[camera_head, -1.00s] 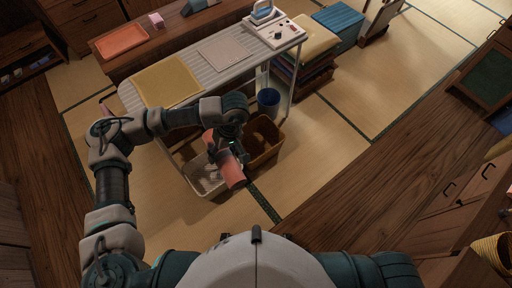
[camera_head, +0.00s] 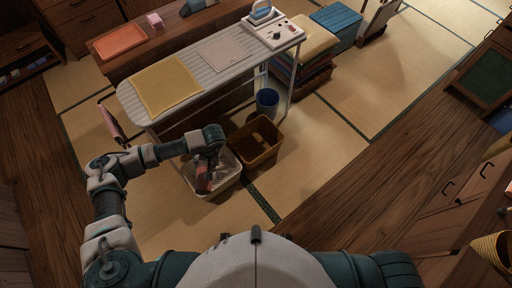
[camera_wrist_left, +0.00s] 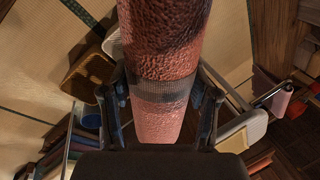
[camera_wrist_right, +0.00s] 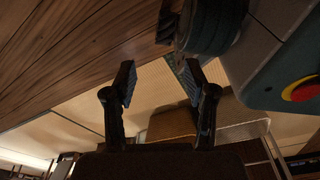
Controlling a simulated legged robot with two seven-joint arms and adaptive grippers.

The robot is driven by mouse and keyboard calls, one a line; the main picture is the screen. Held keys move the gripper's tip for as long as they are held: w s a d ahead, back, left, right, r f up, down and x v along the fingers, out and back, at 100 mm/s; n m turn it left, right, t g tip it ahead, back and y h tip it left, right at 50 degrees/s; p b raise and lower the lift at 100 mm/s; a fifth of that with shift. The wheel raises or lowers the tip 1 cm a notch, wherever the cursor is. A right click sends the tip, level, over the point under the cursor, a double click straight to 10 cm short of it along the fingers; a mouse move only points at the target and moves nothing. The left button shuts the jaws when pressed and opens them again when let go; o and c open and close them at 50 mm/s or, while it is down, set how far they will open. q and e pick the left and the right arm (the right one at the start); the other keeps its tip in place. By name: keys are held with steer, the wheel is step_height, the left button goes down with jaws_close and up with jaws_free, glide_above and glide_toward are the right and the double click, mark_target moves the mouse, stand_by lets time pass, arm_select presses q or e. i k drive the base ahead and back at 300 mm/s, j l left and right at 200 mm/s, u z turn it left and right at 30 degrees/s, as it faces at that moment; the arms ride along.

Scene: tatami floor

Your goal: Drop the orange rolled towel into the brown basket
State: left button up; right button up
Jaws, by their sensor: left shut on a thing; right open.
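The orange rolled towel (camera_wrist_left: 165,45) stands out between the fingers of my left gripper (camera_wrist_left: 160,103), which is shut on it. In the head view the left gripper (camera_head: 207,163) and the towel (camera_head: 203,180) are over the pale basket (camera_head: 229,184), to the left of the brown basket (camera_head: 268,158). The head view does not show clearly how high the towel is above the pale basket. The brown basket also shows at the left in the left wrist view (camera_wrist_left: 84,75). My right gripper (camera_wrist_right: 158,82) is open and empty in the right wrist view; the head view does not show it.
The ironing board (camera_head: 215,80) with a yellow cloth (camera_head: 166,84) stands behind the baskets. A blue bin (camera_head: 267,102) is just behind the brown basket. Stacked folded cloths (camera_head: 303,62) are further back. Tatami to the right of the baskets is clear.

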mark_target(256, 145)
steer(key=i+l+u, duration=0.1)
steer(key=l, duration=0.25)
steer(key=i+l+u, duration=0.15)
steer(key=i+l, duration=0.15)
steer(key=i+l+u, duration=0.1)
steer(key=l, duration=0.35)
steer(key=i+l+u, duration=0.1)
steer(key=i+l, duration=0.15)
steer(key=l, duration=0.15)
steer(key=i+l+u, duration=0.15)
steer(key=l, duration=0.25)
steer(key=i+l+u, duration=0.1)
steer(key=l, duration=0.3)
steer(key=i+l+u, duration=0.1)
steer(key=l, duration=0.35)
steer(key=i, duration=0.05)
